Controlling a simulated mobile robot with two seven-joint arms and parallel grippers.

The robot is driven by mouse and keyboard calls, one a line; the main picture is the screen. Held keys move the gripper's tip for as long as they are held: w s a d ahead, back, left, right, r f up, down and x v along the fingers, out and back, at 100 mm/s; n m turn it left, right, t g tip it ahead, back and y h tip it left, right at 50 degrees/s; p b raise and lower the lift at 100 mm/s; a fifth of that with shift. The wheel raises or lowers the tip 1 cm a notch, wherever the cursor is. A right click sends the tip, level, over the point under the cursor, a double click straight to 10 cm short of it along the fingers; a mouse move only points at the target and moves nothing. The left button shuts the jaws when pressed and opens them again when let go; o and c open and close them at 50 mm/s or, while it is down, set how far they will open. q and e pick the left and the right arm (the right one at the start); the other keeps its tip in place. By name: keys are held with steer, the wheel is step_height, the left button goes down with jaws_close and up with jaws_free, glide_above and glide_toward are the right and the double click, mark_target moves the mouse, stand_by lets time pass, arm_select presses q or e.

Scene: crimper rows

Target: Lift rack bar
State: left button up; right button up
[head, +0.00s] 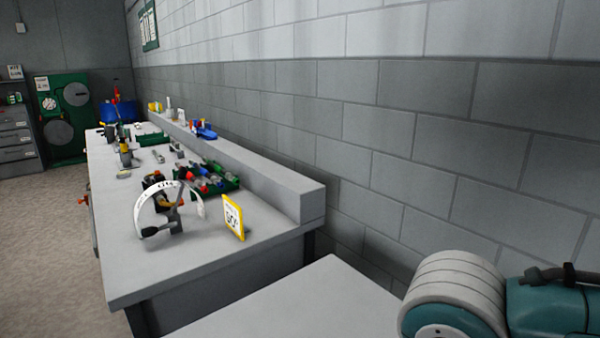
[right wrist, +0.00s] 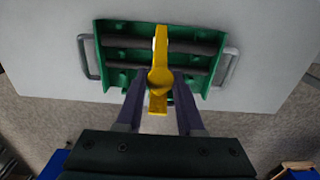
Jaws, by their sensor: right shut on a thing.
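In the right wrist view a green rack (right wrist: 112,66) with dark cross bars lies on a pale surface. A grey handle stands at each of its sides. A yellow bar (right wrist: 160,50) with a rounded middle runs over the rack's centre, towards me. My right gripper (right wrist: 158,104) has its two dark fingers on either side of the yellow bar's near end and is shut on it. The near end's contact with the fingers is partly hard to see. My left gripper is in neither view. The head view does not show the right gripper.
In the head view a long grey workbench (head: 150,262) runs along the block wall. It carries a white curved gauge (head: 153,194), a yellow-framed sign (head: 233,217) and a green tray (head: 230,184) of coloured-handled tools. A bare pale tabletop (head: 300,305) stands nearer.

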steer(key=shift+w+d+f+b, duration=0.1)
steer(key=shift+w+d+b, duration=0.25)
steer(key=shift+w+d, duration=0.45)
steer(key=shift+w+d+f+b, duration=0.1)
steer(key=shift+w+d+b, duration=0.2)
steer(key=shift+w+d, duration=0.45)
steer(key=shift+w+d+b, duration=0.4)
steer(key=shift+w+d, duration=0.1)
steer(key=shift+d, duration=0.35)
steer(key=shift+w+d+b, duration=0.4)
steer(key=shift+w+d, duration=0.1)
steer(key=shift+d, duration=0.3)
steer(key=shift+w+d, duration=0.3)
steer(key=shift+d, duration=0.1)
steer(key=o, duration=1)
